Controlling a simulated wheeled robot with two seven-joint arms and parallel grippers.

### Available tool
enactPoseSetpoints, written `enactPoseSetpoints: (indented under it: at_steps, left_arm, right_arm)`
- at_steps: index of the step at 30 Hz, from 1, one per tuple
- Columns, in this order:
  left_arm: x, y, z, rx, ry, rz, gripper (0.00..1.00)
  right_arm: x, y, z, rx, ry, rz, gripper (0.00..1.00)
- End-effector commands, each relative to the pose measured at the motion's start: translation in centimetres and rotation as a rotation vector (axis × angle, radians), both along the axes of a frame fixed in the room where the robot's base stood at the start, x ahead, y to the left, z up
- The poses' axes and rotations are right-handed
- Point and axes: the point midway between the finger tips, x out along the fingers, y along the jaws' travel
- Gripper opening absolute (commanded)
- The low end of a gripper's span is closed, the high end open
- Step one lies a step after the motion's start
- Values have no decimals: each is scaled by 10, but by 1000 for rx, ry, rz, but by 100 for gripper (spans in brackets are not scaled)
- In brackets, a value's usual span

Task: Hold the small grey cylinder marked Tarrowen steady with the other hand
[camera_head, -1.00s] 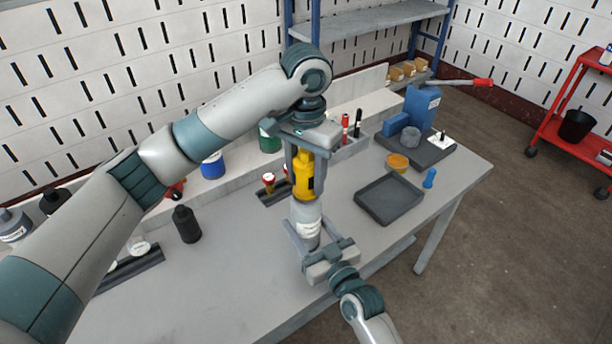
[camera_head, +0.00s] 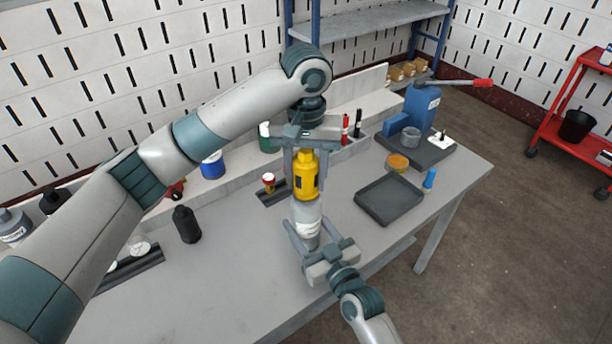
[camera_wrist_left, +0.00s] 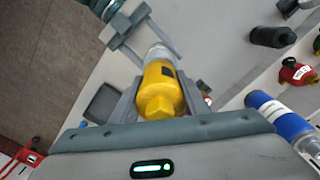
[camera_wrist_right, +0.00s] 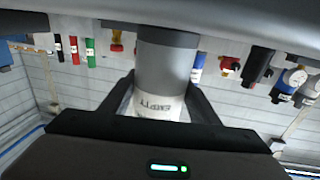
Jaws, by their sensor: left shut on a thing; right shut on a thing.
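The small grey cylinder (camera_head: 307,212) with a white label stands upright in the head view, below a yellow fitting (camera_head: 305,178). The label's lettering shows upside down on the cylinder in the right wrist view (camera_wrist_right: 166,75), too small to read surely. My right gripper (camera_head: 306,238) is shut around the cylinder's lower part from the front. My left gripper (camera_head: 305,168) points down and is shut on the yellow fitting, which also shows in the left wrist view (camera_wrist_left: 161,88). The fitting is in line with the cylinder's top and appears to touch it; the joint is partly hidden.
A dark empty tray (camera_head: 388,200) lies to the right, with a blue-handled piece (camera_head: 429,179) and an orange-topped item (camera_head: 397,162) beside it. A black bottle (camera_head: 186,224) stands to the left. A dark rack holds a red-topped piece (camera_head: 268,181) behind. The bench front is clear.

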Motion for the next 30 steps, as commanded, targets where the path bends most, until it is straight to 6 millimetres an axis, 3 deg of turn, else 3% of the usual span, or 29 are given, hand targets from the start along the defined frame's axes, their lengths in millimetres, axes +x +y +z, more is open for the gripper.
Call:
enactPoseSetpoints:
  at_steps: [10,25,30]
  left_arm:
    - [0,0,0,0,0,334,10]
    - [0,0,0,0,0,399,10]
    - [0,0,0,1,0,518,10]
  right_arm:
    - [0,0,0,0,0,0,29]
    - [0,0,0,0,0,0,29]
    - [0,0,0,0,0,0,29]
